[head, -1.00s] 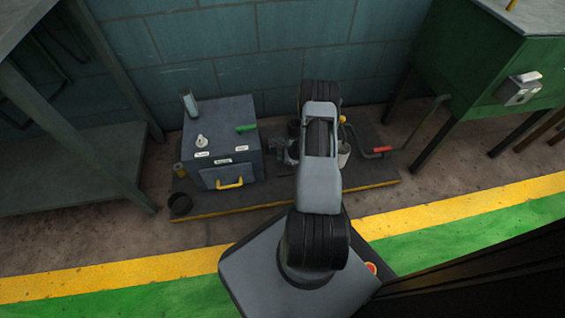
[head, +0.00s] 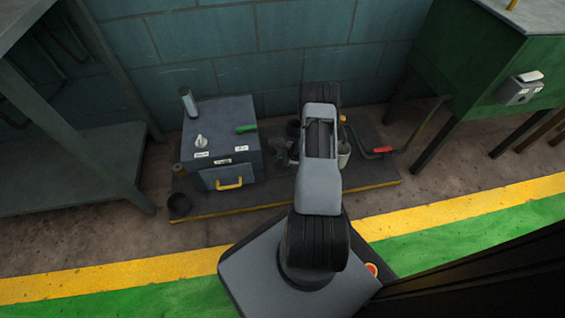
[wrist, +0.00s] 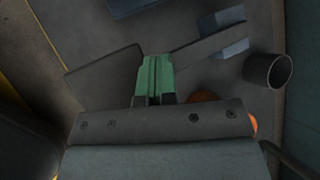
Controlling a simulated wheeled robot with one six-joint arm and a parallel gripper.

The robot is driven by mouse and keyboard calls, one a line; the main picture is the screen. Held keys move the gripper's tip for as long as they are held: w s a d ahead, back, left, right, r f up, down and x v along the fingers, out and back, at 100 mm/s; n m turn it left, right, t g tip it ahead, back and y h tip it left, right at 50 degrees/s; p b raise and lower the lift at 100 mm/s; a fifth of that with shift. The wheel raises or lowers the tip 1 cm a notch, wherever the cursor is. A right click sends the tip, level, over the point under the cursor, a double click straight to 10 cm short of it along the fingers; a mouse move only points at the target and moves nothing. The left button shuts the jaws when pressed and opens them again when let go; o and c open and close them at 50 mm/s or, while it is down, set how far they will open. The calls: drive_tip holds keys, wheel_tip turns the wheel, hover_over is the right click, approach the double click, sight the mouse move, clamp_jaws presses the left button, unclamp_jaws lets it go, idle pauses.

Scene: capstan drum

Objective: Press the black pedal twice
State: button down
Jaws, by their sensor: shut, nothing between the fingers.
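A dark, flat plate (wrist: 100,75), which looks like the black pedal, lies on the grey base in the wrist view. My gripper (wrist: 156,60) shows there as two green fingers pressed together with nothing between them. The fingertips are over or beside the plate's right end; I cannot tell whether they touch it. In the head view my own arm covers the middle of the base, and I cannot make out the pedal or the fingers there.
A grey box (head: 221,135) with a yellow handle, a green lever and a pale knob stands on the yellow-edged base (head: 360,188). A red-gripped bar (head: 382,150) is at right. An open cylinder (wrist: 268,69) and a grey bar (wrist: 212,45) are near my fingers.

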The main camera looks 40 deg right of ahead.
sight(283, 167)
drive_tip(key=shift+s+a+f+b, duration=0.15)
drive_tip(key=shift+f+b, duration=0.25)
drive_tip(key=shift+f, duration=0.2)
drive_tip(key=shift+s+f+b, duration=0.15)
drive_tip(key=shift+f+b, duration=0.25)
drive_tip(key=shift+f, duration=0.2)
idle(0.7)
drive_tip(key=shift+s+a+f, duration=0.15)
drive_tip(key=shift+s+f, duration=0.1)
drive_tip(key=shift+f, duration=0.5)
drive_tip(key=shift+s+a+f, duration=0.1)
drive_tip(key=shift+s+f, duration=0.1)
drive_tip(key=shift+f, duration=0.55)
idle(1.3)
drive_tip(key=shift+r, duration=0.15)
drive_tip(key=shift+w+d+r+p, duration=0.15)
drive_tip(key=shift+r+p, duration=0.45)
drive_tip(key=shift+r, duration=0.35)
drive_tip(key=shift+w+a+r+p, duration=0.1)
drive_tip(key=shift+w+r+p, duration=0.1)
drive_tip(key=shift+r+p, duration=0.6)
drive_tip(key=shift+w+d+r+p, duration=0.15)
drive_tip(key=shift+r+p, duration=0.2)
drive_tip(key=shift+r, duration=0.8)
drive_tip(key=shift+w+r, duration=0.1)
drive_tip(key=shift+r, duration=0.05)
drive_tip(key=shift+d+r, duration=0.1)
